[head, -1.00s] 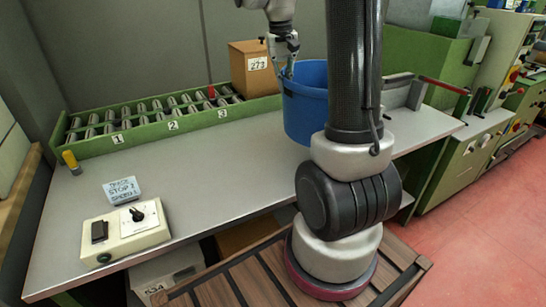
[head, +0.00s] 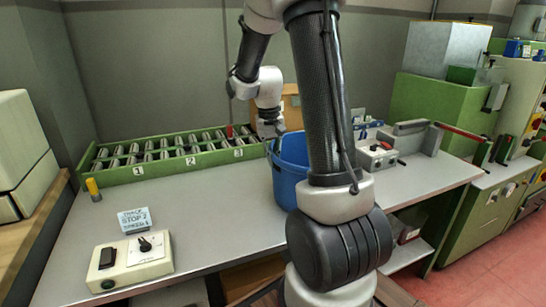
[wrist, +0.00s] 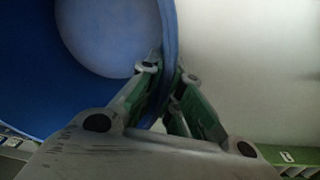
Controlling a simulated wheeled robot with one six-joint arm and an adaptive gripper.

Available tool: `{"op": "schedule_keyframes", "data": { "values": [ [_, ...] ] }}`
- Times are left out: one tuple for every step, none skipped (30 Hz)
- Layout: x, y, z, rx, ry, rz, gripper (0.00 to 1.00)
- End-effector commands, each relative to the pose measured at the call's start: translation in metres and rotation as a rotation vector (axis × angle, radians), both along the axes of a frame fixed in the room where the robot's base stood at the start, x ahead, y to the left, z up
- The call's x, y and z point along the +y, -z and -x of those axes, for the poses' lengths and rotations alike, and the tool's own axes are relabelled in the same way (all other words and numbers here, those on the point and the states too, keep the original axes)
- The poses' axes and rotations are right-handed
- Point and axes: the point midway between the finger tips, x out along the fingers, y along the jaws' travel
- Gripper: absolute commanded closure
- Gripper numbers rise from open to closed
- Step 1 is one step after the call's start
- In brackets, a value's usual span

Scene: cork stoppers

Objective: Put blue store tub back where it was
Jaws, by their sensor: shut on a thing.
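The blue store tub (head: 286,180) is at the right part of the grey workbench (head: 215,215) in the head view, partly hidden behind my arm. My gripper (head: 270,133) is at the tub's upper left rim. In the wrist view the fingers (wrist: 163,95) are shut on the tub's wall, one on each side of it. The inside of the blue tub (wrist: 40,75) fills the left of that view. Whether the tub's base touches the bench is hidden.
A green roller rack (head: 165,168) numbered 1 to 3 runs along the back. A cardboard box (head: 292,105) stands behind the tub. A control box (head: 128,262) and a small sign (head: 134,220) are at front left. The bench's middle is clear.

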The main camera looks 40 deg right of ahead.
Motion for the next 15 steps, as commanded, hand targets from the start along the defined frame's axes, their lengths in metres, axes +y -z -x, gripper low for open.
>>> {"op": "schedule_keyframes", "data": {
  "values": [
    [-0.0001, 0.0006, -0.0001, 0.0, 0.0, 0.0, 1.0],
    [0.0, 0.0015, 0.0, 0.0, 0.0, 0.0, 1.0],
    [0.0001, 0.0025, 0.0002, 0.001, 0.0, 0.0, 0.91],
    [0.0001, 0.0022, 0.0001, 0.001, 0.0, 0.0, 0.86],
    [0.0001, 0.0022, 0.0001, 0.001, 0.0, 0.0, 0.8],
    [0.0001, 0.0021, 0.0001, 0.001, 0.0, 0.0, 0.73],
    [0.0001, 0.0021, 0.0001, 0.001, 0.0, 0.0, 0.72],
    [0.0001, 0.0021, 0.0001, 0.001, 0.0, 0.0, 0.72],
    [0.0001, 0.002, 0.0001, 0.001, 0.0, 0.0, 0.72],
    [0.0001, 0.002, 0.0001, 0.001, 0.0, 0.0, 0.72],
    [0.0001, 0.002, 0.0001, 0.001, 0.0, 0.0, 0.72],
    [0.0001, 0.002, 0.0001, 0.001, 0.0, 0.0, 0.72],
    [0.0001, 0.002, 0.0001, 0.001, 0.0, 0.0, 0.72],
    [0.0001, 0.0019, 0.0, 0.001, 0.0, 0.0, 0.72],
    [0.0001, 0.0016, 0.0, 0.001, 0.0, 0.0, 0.72]
  ]
}}
